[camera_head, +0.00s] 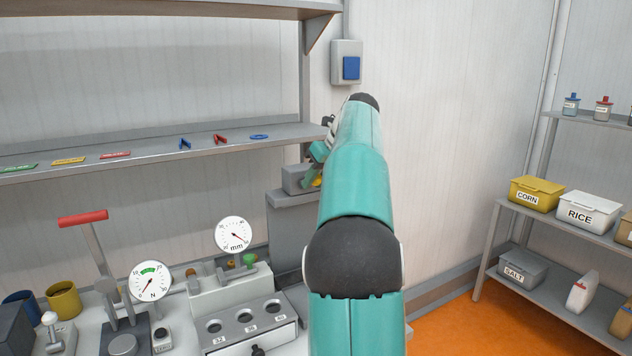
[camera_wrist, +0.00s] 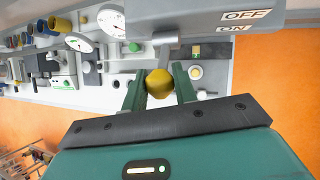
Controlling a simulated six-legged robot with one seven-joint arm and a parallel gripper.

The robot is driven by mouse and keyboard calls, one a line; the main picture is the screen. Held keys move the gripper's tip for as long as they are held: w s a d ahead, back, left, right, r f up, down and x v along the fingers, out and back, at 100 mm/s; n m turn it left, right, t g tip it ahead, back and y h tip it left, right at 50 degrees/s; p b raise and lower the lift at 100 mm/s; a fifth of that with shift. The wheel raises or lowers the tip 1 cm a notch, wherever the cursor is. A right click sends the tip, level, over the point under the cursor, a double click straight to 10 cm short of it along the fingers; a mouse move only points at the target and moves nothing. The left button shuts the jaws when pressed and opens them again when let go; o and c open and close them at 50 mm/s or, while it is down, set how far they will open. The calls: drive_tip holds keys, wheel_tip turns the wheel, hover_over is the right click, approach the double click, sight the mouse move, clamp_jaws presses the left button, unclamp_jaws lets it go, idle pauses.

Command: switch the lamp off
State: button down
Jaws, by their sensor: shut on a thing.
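A grey switch box (camera_wrist: 200,15) with OFF and ON labels fills the top of the wrist view. A short grey stem (camera_wrist: 167,48) comes from it and ends in a round yellow knob (camera_wrist: 159,84). My gripper (camera_wrist: 158,76) has its two dark green fingers on either side of the knob and is shut on it. In the head view the grey box (camera_head: 294,179) and a bit of the yellow knob (camera_head: 317,181) show beside my arm, which hides most of my gripper (camera_head: 315,165). Which label the lever stands at I cannot tell. No lamp is seen.
A wall box with a blue plate (camera_head: 351,68) is above my arm. A shelf (camera_head: 230,140) with small tools is at left. Below are dials, a red-handled press (camera_head: 83,217) and a block with holes (camera_head: 245,322). Bins (camera_head: 587,211) stand on right shelves.

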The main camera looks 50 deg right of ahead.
drive_tip(key=shift+w, duration=0.1)
idle(0.3)
drive_tip(key=c, duration=1.1)
unclamp_jaws()
drive_tip(key=shift+w, duration=0.1)
drive_tip(key=shift+c, duration=0.2)
drive_tip(key=v, duration=1.4)
